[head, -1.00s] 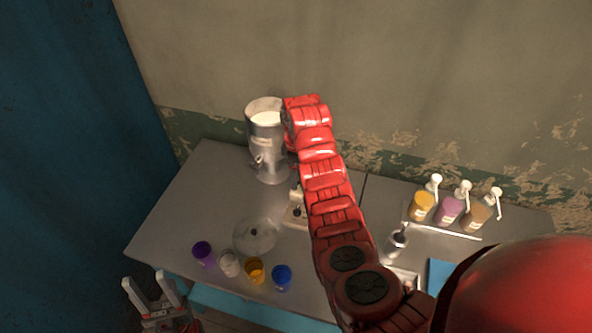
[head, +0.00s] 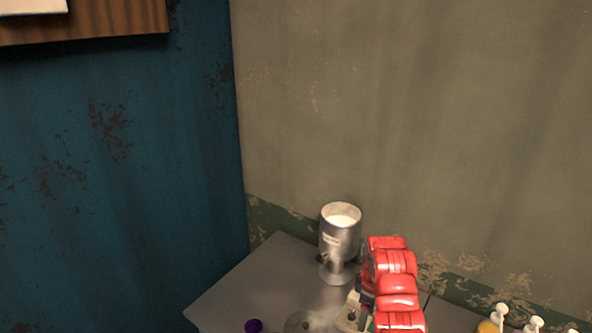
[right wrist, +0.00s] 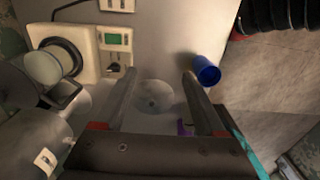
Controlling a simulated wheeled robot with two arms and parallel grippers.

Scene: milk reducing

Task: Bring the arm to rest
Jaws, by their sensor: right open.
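My right arm, red, comes up from the bottom of the head view to the right of a tall metal milk container (head: 340,240) with white contents. In the head view its gripper (head: 368,292) is mostly hidden by the arm. In the right wrist view the gripper (right wrist: 160,78) has its two fingers wide apart with nothing held between them. Below the fingers lies a clear round glass dish (right wrist: 155,96), also partly in the head view (head: 308,323). My left gripper is not in view.
A white device with a green display (right wrist: 117,39) stands left of the fingers. A blue cup (right wrist: 207,72) is close to the right finger. A purple cup (head: 254,326) is at the head view's lower edge. Pump bottles (head: 490,326) stand at right on the grey table (head: 265,275).

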